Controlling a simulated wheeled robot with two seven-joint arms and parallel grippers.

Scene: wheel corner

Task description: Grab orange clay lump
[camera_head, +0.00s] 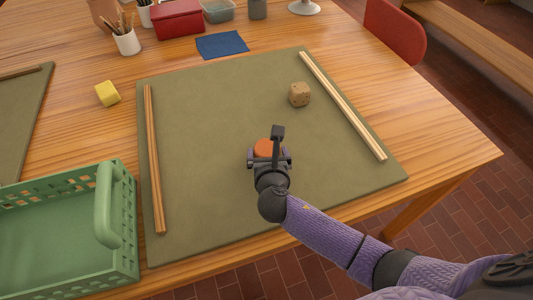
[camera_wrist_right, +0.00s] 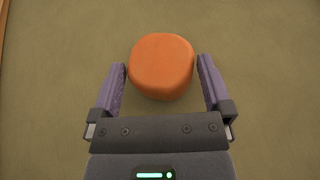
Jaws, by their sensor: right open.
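The orange clay lump (camera_wrist_right: 161,66) is a rounded block on the olive mat (camera_head: 200,120). In the head view only a part of the lump (camera_head: 264,147) shows behind my right gripper (camera_head: 268,155). In the right wrist view my right gripper (camera_wrist_right: 161,80) is open, with one purple finger on each side of the lump's near part. A gap shows between the lump and each finger. The lump's far part extends beyond the fingertips. I cannot tell the gripper's height above the mat. My left gripper is not in view.
A brown speckled lump (camera_head: 299,94) lies on the mat, between two pairs of wooden strips (camera_head: 154,160) (camera_head: 342,105). A green basket (camera_head: 120,225) stands at the left front. A yellow block (camera_head: 107,93), blue cloth (camera_head: 222,45) and brush cup (camera_head: 127,41) lie beyond the mat.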

